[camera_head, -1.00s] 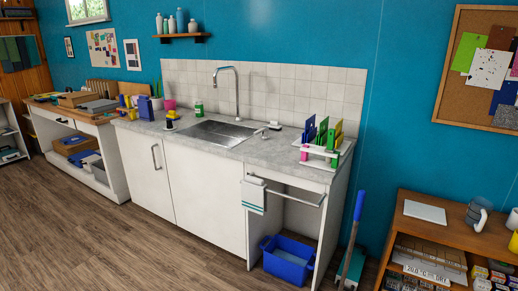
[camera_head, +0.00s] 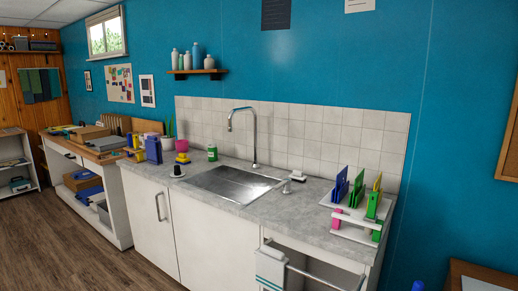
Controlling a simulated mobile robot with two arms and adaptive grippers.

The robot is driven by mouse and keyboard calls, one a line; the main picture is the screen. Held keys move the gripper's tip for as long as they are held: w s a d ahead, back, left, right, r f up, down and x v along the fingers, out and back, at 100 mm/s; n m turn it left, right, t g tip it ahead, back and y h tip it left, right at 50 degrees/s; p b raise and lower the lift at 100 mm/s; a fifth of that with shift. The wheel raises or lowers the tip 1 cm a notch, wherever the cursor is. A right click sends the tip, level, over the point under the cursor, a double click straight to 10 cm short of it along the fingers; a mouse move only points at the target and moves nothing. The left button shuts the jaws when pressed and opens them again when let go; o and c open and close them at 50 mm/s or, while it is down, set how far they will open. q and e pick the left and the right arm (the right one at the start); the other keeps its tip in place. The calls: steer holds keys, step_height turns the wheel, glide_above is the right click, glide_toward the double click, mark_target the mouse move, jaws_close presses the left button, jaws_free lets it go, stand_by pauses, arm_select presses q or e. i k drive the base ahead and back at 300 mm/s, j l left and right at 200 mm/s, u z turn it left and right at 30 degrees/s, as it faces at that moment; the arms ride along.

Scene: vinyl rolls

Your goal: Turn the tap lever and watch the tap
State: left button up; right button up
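The tap (camera_head: 252,135) is a tall chrome gooseneck at the back of the steel sink (camera_head: 238,187), in front of the white tiles. Its spout curves over to the left. No water shows at the spout. A small pale fitting (camera_head: 297,175) sits on the counter right of the sink; I cannot tell whether it is the tap lever. A small white-and-dark item (camera_head: 285,187) lies beside it. Neither of my grippers is in view.
A grey counter (camera_head: 310,218) carries a rack (camera_head: 352,222) with colored items at right. A green can (camera_head: 212,153), pink pot (camera_head: 182,145) and dark-based item (camera_head: 177,171) stand left of the sink. A towel (camera_head: 270,268) hangs on the front rail. Wood floor (camera_head: 85,265) is open at left.

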mark_target(287, 180)
steer(key=i+j+z, duration=0.55)
steer(key=i+j, duration=0.4)
